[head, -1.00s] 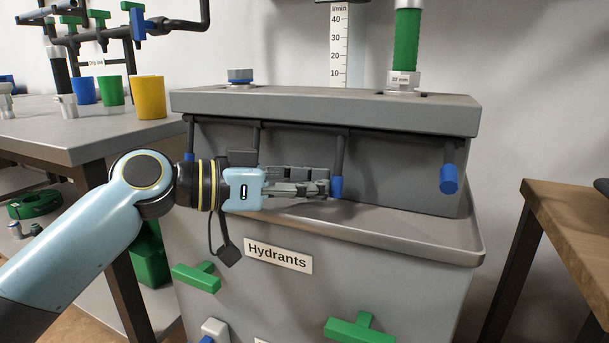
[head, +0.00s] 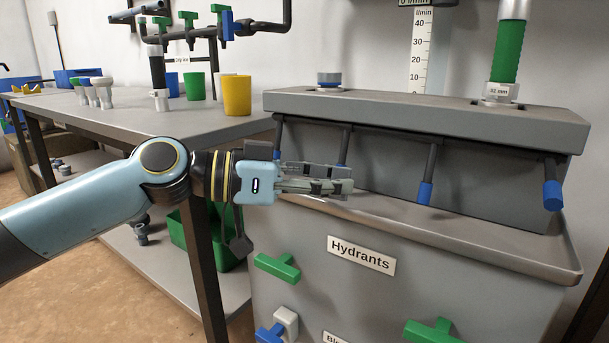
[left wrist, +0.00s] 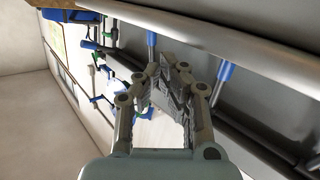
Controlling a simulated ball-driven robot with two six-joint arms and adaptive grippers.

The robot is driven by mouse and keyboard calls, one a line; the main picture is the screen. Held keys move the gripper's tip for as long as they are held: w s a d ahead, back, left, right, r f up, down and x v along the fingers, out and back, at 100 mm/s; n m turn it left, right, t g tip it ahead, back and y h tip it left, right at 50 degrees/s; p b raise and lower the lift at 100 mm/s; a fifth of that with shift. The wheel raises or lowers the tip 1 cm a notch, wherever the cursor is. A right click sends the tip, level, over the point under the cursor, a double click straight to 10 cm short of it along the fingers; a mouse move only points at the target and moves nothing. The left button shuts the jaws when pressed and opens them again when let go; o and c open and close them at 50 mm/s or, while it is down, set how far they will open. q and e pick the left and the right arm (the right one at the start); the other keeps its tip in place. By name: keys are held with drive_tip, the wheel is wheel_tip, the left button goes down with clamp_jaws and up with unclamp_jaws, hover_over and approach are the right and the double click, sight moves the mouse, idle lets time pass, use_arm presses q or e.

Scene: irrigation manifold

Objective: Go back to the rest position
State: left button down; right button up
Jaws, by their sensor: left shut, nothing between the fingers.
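My left gripper (head: 345,180) reaches in from the left in the head view, in front of the grey hydrant cabinet (head: 420,270). Its fingers are together with nothing between them. It overlaps the cabinet's left part in the picture, near the blue-tipped hanging pipes (head: 424,192). In the left wrist view the fingers (left wrist: 176,65) show from behind, with a blue pipe tip (left wrist: 226,71) to their right. I cannot tell whether the gripper touches the cabinet. My right gripper is in neither view.
A grey table (head: 130,118) at the left holds a yellow cup (head: 237,96), a green cup (head: 195,86) and white fittings (head: 102,92). Green T-handles (head: 277,267) stick out from the cabinet front. A green crate (head: 185,238) stands below the table. Floor is free at lower left.

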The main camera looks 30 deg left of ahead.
use_arm(q)
drive_tip(key=shift+p+v, duration=0.45)
drive_tip(key=shift+v, duration=1.3)
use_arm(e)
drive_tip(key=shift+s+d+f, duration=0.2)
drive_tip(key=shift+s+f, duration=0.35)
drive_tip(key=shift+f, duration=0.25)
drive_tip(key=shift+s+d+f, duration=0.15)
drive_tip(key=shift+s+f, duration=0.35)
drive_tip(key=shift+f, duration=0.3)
